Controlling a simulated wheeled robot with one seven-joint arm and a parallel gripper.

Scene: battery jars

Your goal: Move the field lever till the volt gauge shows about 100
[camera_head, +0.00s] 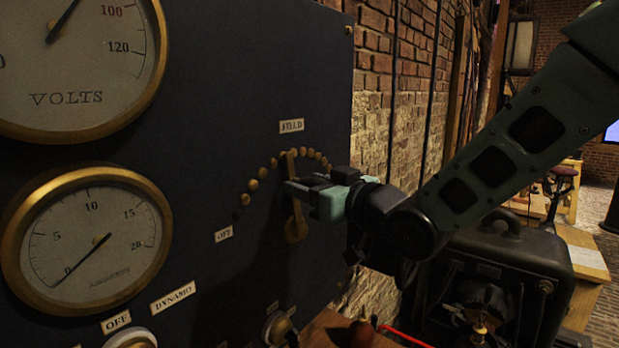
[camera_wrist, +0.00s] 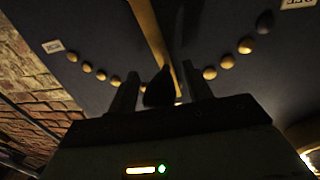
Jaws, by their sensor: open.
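The brass field lever (camera_head: 296,212) is on the dark panel below the FIELD label (camera_head: 291,126), its upper end on an arc of brass studs (camera_head: 263,173). It stands nearly upright. My gripper (camera_head: 300,188) is at the lever's upper part. In the wrist view, the lever (camera_wrist: 150,30) runs down between the open fingers of my gripper (camera_wrist: 160,88), and a dark pointed shape shows there; contact cannot be told. The volt gauge (camera_head: 70,75) is cut off at the top; its needle points up and right, short of the 100 mark, its tip out of view.
A second gauge (camera_head: 88,240) below has its needle near 0. Knobs (camera_head: 131,338) sit at the panel's bottom edge. A brick wall (camera_head: 395,110) is right of the panel, and a dark machine (camera_head: 505,275) stands below my arm.

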